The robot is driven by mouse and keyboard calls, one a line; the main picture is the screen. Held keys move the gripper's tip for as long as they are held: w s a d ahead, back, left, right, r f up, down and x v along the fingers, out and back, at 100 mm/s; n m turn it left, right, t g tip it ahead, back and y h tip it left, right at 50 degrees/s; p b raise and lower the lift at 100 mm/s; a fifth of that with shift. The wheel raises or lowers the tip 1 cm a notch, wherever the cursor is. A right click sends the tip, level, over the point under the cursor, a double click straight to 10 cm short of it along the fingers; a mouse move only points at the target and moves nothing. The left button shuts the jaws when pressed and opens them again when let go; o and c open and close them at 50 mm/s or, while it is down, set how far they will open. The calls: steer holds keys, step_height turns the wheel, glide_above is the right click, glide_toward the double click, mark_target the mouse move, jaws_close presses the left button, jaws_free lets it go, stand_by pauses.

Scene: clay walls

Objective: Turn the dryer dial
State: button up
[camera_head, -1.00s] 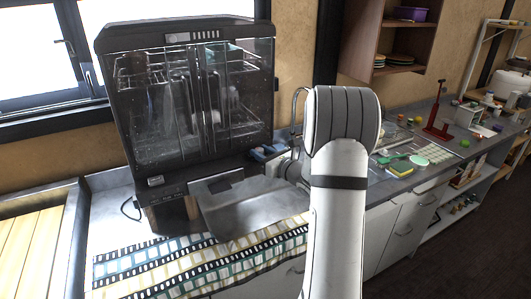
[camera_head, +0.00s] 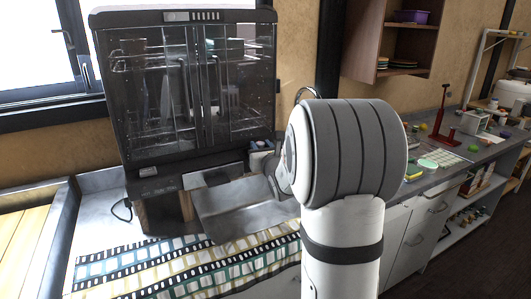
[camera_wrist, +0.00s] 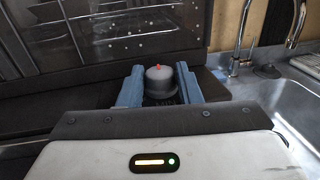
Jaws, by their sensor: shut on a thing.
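The dish dryer (camera_head: 190,90) is a black cabinet with clear front doors and dishes inside, standing on the counter in the head view. Its dial (camera_wrist: 160,82) is a grey round knob with a red mark on top, seen in the wrist view. My gripper (camera_wrist: 160,94) has one blue finger on each side of the dial and is shut on it. The red mark points up in the wrist view. In the head view my gripper (camera_head: 262,148) is small at the dryer's lower right corner, and the dial is hidden there.
A metal sink and tap (camera_wrist: 240,40) lie right of the dryer in the wrist view. A striped patterned cloth (camera_head: 190,265) lies in front of the dryer. A wall shelf (camera_head: 405,40) and a red stand (camera_head: 442,120) are farther right.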

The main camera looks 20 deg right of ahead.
steer(key=o, duration=1)
steer(key=shift+c, duration=0.2)
steer(key=shift+s, duration=0.1)
steer(key=s+a, duration=0.1)
steer(key=s, duration=0.6)
steer(key=shift+s+b, duration=0.3)
